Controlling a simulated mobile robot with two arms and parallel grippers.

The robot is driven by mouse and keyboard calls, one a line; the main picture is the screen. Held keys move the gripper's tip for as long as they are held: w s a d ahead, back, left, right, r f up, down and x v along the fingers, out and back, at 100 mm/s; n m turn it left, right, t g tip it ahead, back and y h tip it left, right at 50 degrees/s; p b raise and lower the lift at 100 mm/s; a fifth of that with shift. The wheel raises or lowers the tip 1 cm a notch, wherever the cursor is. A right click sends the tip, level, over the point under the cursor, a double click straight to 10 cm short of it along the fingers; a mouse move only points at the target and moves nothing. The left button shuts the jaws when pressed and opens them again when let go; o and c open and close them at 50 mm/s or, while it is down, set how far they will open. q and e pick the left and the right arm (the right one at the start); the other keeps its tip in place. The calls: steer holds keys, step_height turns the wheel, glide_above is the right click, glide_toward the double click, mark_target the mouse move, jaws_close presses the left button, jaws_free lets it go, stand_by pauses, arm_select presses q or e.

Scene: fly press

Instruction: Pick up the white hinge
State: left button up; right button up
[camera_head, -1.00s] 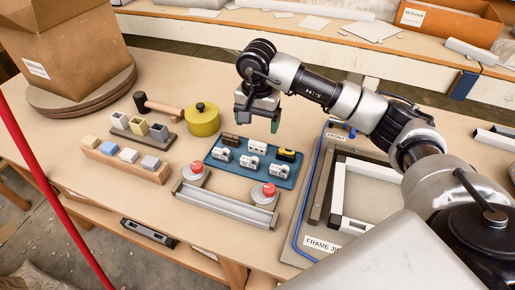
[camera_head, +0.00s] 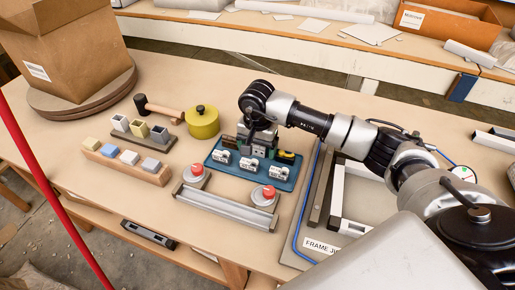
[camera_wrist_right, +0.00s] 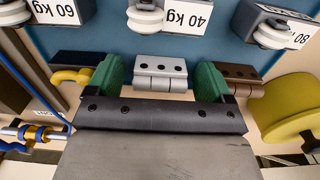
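The white hinge (camera_wrist_right: 160,73) lies on the blue tray (camera_head: 284,184), in the row between a brown hinge (camera_wrist_right: 243,78) and a black-and-yellow item (camera_wrist_right: 73,74). In the head view my right gripper hides most or all of the white hinge. My right gripper (camera_head: 259,150) is down at the tray, pointing downward. In the right wrist view its green fingers stand open on either side of the white hinge, with a small gap at each side. My left gripper is not in view.
Several white rollers with kg labels (camera_head: 249,163) sit in the tray's front row. A yellow-green pot (camera_head: 202,122) stands left of the tray. Red knobs (camera_head: 196,169) and a metal bar (camera_head: 228,207) are in front. The frame jig (camera_head: 322,244) lies to the right.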

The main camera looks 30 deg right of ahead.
steer(key=c, duration=0.9)
steer(key=shift+o, duration=0.2)
steer(key=shift+r, duration=0.1)
